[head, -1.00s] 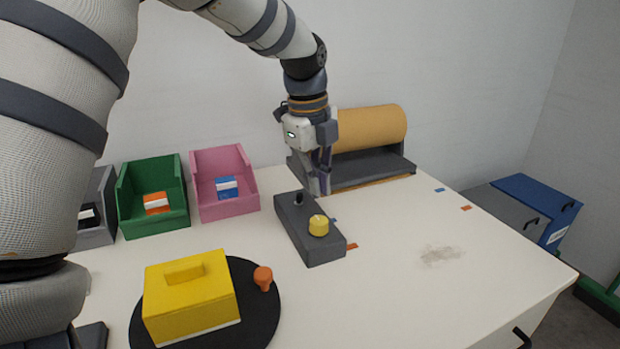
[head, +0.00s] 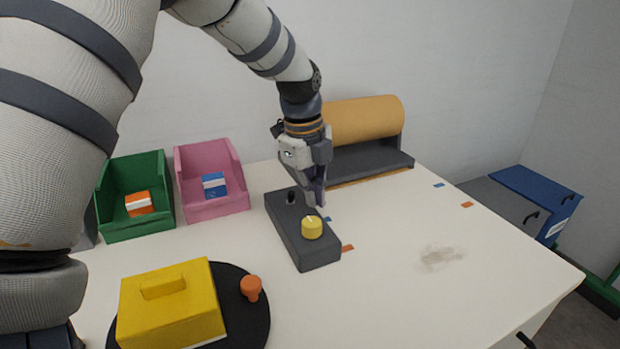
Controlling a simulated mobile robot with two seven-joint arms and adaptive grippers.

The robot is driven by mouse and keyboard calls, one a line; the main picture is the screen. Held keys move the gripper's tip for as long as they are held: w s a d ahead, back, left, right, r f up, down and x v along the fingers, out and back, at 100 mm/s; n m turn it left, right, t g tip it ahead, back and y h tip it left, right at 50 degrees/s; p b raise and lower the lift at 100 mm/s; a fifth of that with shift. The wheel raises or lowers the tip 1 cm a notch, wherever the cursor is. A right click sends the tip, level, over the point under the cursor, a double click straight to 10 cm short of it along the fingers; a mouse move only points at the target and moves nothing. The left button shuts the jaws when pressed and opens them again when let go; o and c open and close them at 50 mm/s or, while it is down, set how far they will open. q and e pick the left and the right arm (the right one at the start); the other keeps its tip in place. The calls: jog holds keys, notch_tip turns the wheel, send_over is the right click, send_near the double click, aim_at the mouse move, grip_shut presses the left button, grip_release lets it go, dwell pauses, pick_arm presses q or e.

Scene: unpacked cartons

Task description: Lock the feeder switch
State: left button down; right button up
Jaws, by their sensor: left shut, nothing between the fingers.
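A dark grey switch box (head: 312,252) lies on the white table. It carries a yellow round knob (head: 312,229) near its front end and a small black toggle (head: 291,197) near its far end. My left gripper (head: 316,204) points down over the far right part of the box, behind the knob and right of the toggle. Its fingers are shut and empty; whether they touch the box I cannot tell. My right gripper is not in view.
A yellow lidded box (head: 170,305) and an orange peg (head: 251,288) stand on a black round mat (head: 262,322). Green (head: 138,233) and pink (head: 215,208) bins hold small cartons. A brown paper roll (head: 365,120) stands behind.

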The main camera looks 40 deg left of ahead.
aim_at(291, 197)
pick_arm(q)
jog(key=f, duration=0.4)
jog(key=shift+w+f, duration=0.1)
jog(key=shift+w, duration=0.15)
jog(key=a, duration=0.1)
jog(key=a+r, duration=0.1)
jog(key=a, duration=0.1)
jog(key=shift+w+a+r, duration=0.15)
jog(key=shift+a+r, duration=0.15)
jog(key=shift+a, duration=0.1)
